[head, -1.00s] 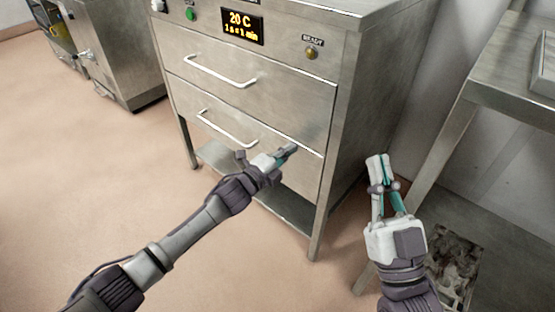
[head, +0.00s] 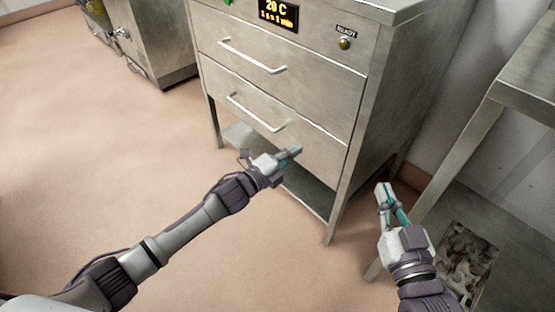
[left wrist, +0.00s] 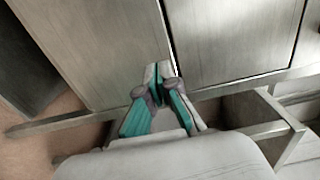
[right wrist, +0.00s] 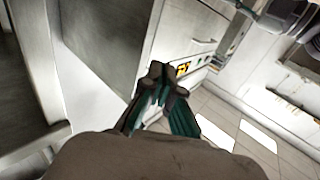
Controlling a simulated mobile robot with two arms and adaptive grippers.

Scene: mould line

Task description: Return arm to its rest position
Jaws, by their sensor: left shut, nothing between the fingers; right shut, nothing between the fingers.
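My left gripper (head: 292,153) is shut and empty in the head view, in front of the lower drawer's right part. It also shows in the left wrist view (left wrist: 158,72), with its fingertips together before the cabinet's steel face. I cannot tell whether it touches the cabinet. My right gripper (head: 382,188) is shut and empty in the head view, pointing up beside the cabinet's right front leg. It also shows in the right wrist view (right wrist: 158,75), fingers closed.
The steel cabinet (head: 352,120) has two closed drawers with white handles (head: 250,58) and a lit display (head: 278,14). A steel table (head: 530,90) stands at the right, above a bin of grey pieces (head: 465,255). Another steel unit (head: 155,40) is at the back left. The floor at left is clear.

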